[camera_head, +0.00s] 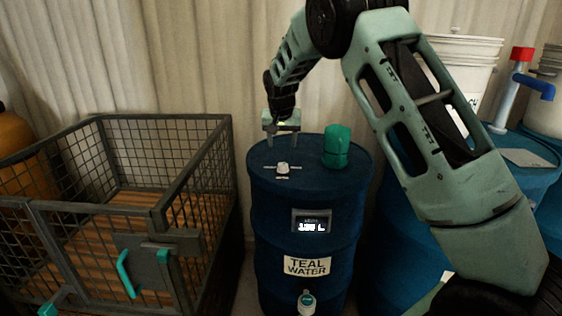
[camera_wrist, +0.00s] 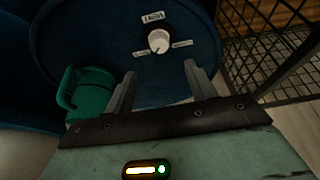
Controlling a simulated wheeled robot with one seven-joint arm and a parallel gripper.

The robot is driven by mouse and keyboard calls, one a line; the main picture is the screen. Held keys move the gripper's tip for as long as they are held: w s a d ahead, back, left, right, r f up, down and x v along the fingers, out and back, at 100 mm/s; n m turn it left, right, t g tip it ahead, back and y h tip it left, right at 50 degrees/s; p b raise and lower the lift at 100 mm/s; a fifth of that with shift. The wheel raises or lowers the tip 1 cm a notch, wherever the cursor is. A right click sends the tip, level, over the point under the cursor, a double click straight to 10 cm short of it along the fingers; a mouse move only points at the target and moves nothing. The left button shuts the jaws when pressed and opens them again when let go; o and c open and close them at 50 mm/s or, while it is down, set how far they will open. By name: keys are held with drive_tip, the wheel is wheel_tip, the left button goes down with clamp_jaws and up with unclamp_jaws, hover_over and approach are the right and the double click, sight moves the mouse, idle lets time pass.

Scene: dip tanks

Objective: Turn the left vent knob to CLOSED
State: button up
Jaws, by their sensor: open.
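The vent knob (camera_head: 282,168) is a small white knob on the lid of the blue drum (camera_head: 305,205) marked TEAL WATER. It also shows in the wrist view (camera_wrist: 158,41), with a VENT label beyond it and small labels on both sides, too small to read. A short mark shows on the knob. My gripper (camera_head: 283,138) is open and empty above the back of the lid, fingers pointing down. In the wrist view its two fingers (camera_wrist: 158,78) are spread apart, and the knob lies beyond the tips, not touching them.
A wire cage (camera_head: 120,215) with a wooden floor stands left of the drum. Other blue drums, a white bucket (camera_head: 462,70) and a red-and-blue valve pipe (camera_head: 515,85) are at the right. A curtain hangs behind.

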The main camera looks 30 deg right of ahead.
sight(283, 164)
drive_tip(key=p+x, duration=0.1)
drive_tip(key=x, duration=1)
drive_tip(key=shift+s, duration=0.1)
drive_tip(key=c, duration=1)
